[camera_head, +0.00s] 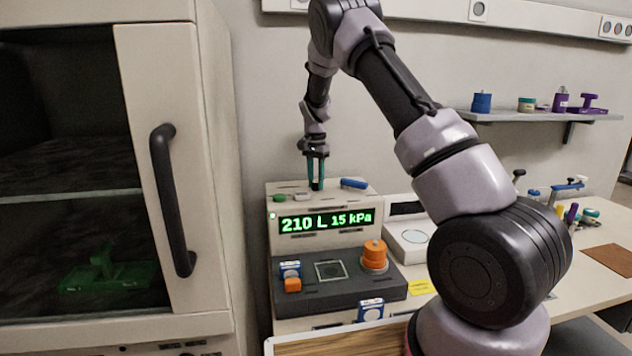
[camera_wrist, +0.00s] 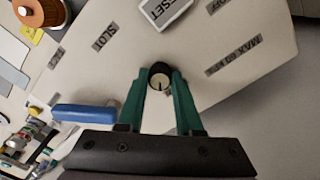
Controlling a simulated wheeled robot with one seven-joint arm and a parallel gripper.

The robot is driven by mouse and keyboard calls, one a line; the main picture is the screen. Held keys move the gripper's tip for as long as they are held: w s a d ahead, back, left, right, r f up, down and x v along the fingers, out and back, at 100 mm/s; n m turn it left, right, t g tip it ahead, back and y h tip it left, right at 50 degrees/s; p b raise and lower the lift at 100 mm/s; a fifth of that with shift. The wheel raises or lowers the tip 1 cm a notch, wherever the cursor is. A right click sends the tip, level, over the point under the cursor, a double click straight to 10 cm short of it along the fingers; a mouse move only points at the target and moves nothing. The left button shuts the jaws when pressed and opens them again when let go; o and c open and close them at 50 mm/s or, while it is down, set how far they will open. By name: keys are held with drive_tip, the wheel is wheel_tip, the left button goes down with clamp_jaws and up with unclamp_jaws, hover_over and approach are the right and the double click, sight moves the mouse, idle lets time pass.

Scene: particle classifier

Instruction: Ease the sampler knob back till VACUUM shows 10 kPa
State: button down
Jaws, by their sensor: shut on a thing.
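The sampler box (camera_head: 300,240) stands on the bench, and its green display (camera_head: 326,220) reads 210 L and 15 kPa. In the wrist view a small round knob (camera_wrist: 159,82) with a dark rim and a pale face bearing a dark pointer line sits on the top of the box. My gripper (camera_head: 317,186) points down over the box top. In the wrist view its teal fingers are shut on the knob, one on each side. In the head view the fingers largely hide the knob.
A blue handle (camera_head: 354,184) and a green button (camera_head: 279,198) are also on the box top, close to my gripper. An orange knob (camera_head: 374,255) stands on the dark unit in front. A cabinet (camera_head: 190,120) is at the left, and a shelf (camera_head: 540,117) is at the right.

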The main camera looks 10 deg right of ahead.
drive_tip(key=n, duration=0.4)
drive_tip(key=shift+n, duration=2.2)
drive_tip(key=c, duration=0.6)
unclamp_jaws()
wheel_tip(320, 180, up, 11)
drive_tip(key=shift+a+f, duration=0.1)
